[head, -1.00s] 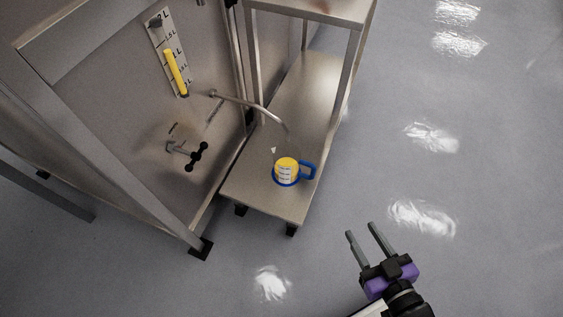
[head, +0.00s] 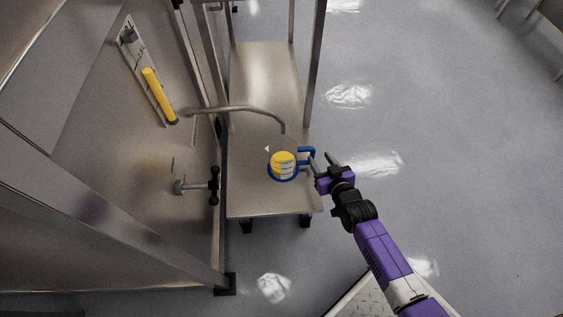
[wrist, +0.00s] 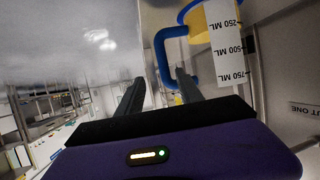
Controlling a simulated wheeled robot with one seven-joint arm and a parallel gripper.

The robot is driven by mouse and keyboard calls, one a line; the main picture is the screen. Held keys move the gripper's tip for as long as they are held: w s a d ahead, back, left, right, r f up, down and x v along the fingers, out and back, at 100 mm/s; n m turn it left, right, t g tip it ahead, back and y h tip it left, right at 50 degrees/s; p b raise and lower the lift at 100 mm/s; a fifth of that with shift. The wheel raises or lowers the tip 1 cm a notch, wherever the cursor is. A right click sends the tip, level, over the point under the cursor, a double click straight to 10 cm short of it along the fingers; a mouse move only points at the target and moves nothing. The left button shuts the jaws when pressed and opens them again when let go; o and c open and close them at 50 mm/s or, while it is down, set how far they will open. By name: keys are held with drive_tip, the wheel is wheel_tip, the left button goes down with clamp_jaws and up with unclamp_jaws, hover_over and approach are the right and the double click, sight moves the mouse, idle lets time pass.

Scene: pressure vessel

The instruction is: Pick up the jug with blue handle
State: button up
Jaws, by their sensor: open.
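The jug (head: 283,166) is yellow, with a blue base rim and a white measuring label. It stands on the lower shelf of the metal stand. Its blue handle (head: 307,152) points right, toward my gripper (head: 321,158). In the wrist view, the blue handle (wrist: 161,55) shows its outer bar between the two fingertips of my gripper (wrist: 160,78). The jug body (wrist: 212,30) is at the upper right, its label showing marks in ML. The fingers are apart and not closed on the handle. Whether they touch it, I cannot tell.
A bent metal spout (head: 245,108) reaches from the vessel over the shelf, ending just above the jug. A black-handled valve (head: 213,186) and a yellow level gauge (head: 158,96) are on the vessel. Stand posts (head: 316,75) rise behind. Open floor (head: 450,150) lies right.

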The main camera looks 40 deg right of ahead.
drive_tip(key=b+x, duration=0.1)
drive_tip(key=x, duration=0.1)
drive_tip(key=b+x, duration=0.2)
drive_tip(key=x, duration=0.1)
drive_tip(key=b+x, duration=0.1)
drive_tip(key=x, duration=0.1)
drive_tip(key=shift+w+a+f, duration=0.3)
drive_tip(key=shift+w+f, duration=0.05)
drive_tip(key=shift+f, duration=0.15)
drive_tip(key=shift+w+d+b, duration=0.2)
drive_tip(key=shift+w+b, duration=0.15)
clamp_jaws()
drive_tip(key=shift+r, duration=0.1)
idle(0.7)
